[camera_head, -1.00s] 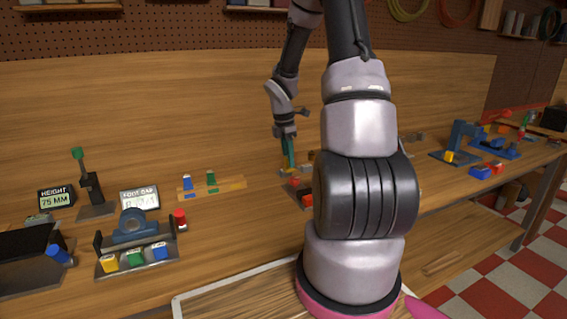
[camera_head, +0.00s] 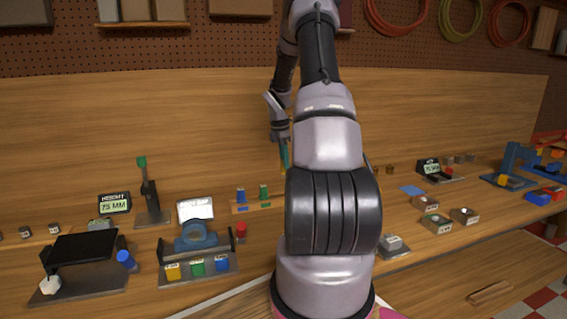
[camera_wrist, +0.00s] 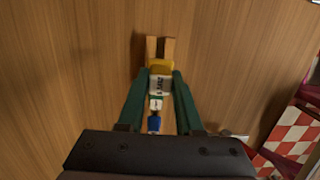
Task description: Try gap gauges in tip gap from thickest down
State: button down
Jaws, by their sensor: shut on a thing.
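My gripper (camera_wrist: 157,92) has dark green fingers and is shut on a yellow gauge (camera_wrist: 159,66) with a white label, seen between the fingertips in the wrist view. A wooden rack end (camera_wrist: 153,46) shows just beyond it, and a blue piece (camera_wrist: 154,124) shows lower between the fingers. Whether the yellow gauge touches the rack I cannot tell. In the head view my gripper (camera_head: 284,160) hangs above the bench, partly behind my arm. I cannot make out the ducted rotor.
A blue fixture (camera_head: 196,238) with yellow, green and blue labelled blocks stands at front left. A height display (camera_head: 114,203), a green-topped stand (camera_head: 150,198) and a black-topped fixture (camera_head: 83,252) are farther left. Small blocks (camera_head: 436,224) lie right of my arm.

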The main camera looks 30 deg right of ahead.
jog(key=shift+f, duration=3.2)
jog(key=shift+f, duration=1.35)
jog(key=c, duration=0.5)
grip_release()
jog(key=r, duration=0.7)
jog(key=a+r, duration=0.1)
jog(key=r, duration=0.2)
jog(key=shift+w+a+r, duration=0.1)
jog(key=shift+w+r, duration=0.05)
jog(key=shift+r, duration=0.2)
